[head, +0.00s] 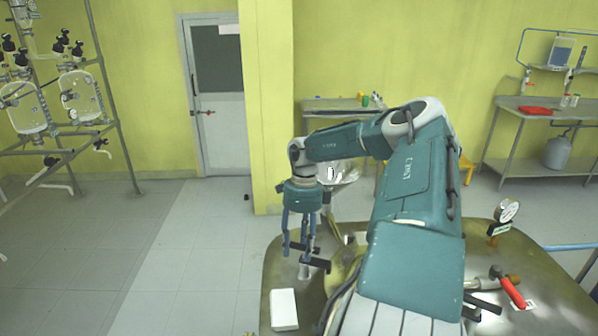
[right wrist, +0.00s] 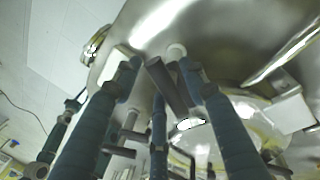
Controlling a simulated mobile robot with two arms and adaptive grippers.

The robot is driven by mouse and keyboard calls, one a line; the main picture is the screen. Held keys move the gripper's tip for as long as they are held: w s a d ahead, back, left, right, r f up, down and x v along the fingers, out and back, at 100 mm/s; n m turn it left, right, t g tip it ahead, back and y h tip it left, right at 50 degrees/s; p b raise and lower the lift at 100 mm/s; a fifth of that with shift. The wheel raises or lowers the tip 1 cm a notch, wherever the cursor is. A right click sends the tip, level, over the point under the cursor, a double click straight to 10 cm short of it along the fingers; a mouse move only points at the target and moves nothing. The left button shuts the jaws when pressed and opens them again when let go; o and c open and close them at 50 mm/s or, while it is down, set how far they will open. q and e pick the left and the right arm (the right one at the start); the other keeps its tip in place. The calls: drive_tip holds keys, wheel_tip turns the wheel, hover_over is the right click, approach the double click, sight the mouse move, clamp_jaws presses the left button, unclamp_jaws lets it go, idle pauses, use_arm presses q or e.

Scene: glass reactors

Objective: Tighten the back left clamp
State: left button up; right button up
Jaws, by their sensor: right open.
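A metal reactor lid (head: 280,262) fills the lower part of the head view; its shiny metal also shows in the right wrist view (right wrist: 215,25). A clamp with a dark handle (head: 318,265) sits at the lid's back left. In the right wrist view a dark bar, seemingly this handle (right wrist: 167,88), lies between my fingers. My right gripper (head: 299,256) points down over the clamp, with its blue fingers apart around the handle. It shows open in the right wrist view (right wrist: 160,72); I cannot tell whether a finger touches the handle. My left gripper is not in view.
A white block (head: 284,309) lies on the lid near the gripper. A gauge (head: 507,211) and a red-handled tool (head: 508,288) are at the right. My right arm hides the lid's middle. Glass reactors on a rack (head: 78,97) stand far left; the floor between is clear.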

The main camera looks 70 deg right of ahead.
wheel_tip(320, 180, up, 12)
drive_tip(key=d, duration=0.2)
drive_tip(key=shift+w+f, duration=0.15)
drive_tip(key=shift+f, duration=0.1)
drive_tip(key=shift+f, duration=0.1)
idle(0.3)
